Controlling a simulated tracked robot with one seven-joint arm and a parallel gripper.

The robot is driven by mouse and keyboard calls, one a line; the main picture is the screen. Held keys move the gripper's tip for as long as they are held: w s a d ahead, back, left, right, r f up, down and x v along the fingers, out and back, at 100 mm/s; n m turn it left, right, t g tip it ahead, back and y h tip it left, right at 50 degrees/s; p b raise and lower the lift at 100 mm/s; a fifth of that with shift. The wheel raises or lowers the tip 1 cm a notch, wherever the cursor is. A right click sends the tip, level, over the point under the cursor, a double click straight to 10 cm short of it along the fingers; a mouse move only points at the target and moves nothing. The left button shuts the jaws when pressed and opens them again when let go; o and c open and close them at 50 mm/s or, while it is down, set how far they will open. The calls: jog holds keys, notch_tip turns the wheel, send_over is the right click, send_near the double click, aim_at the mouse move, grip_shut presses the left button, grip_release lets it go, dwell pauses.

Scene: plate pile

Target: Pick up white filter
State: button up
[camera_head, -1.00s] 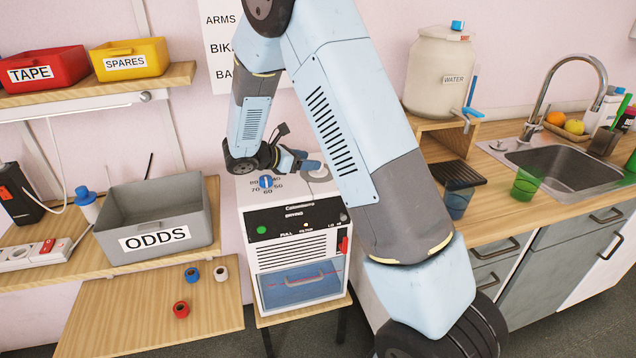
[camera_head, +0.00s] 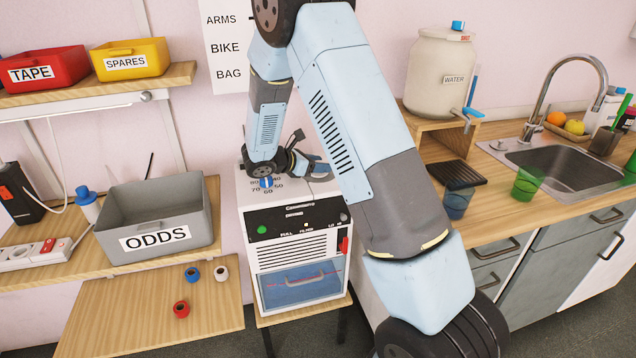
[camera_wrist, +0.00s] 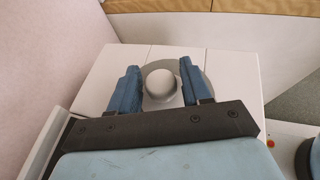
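In the head view my gripper (camera_head: 314,165) is over the machine's rear top, and the knob is hidden there.
A grey ODDS bin (camera_head: 160,238) stands on the bench at left. Tape rolls (camera_head: 181,309) lie on the lower board. A water jar (camera_head: 437,75) and sink (camera_head: 570,168) are at right.

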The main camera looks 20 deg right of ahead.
grip_shut()
jog(key=shift+r, duration=0.15)
dwell(0.4)
notch_tip(320, 180, up, 18)
dwell(0.4)
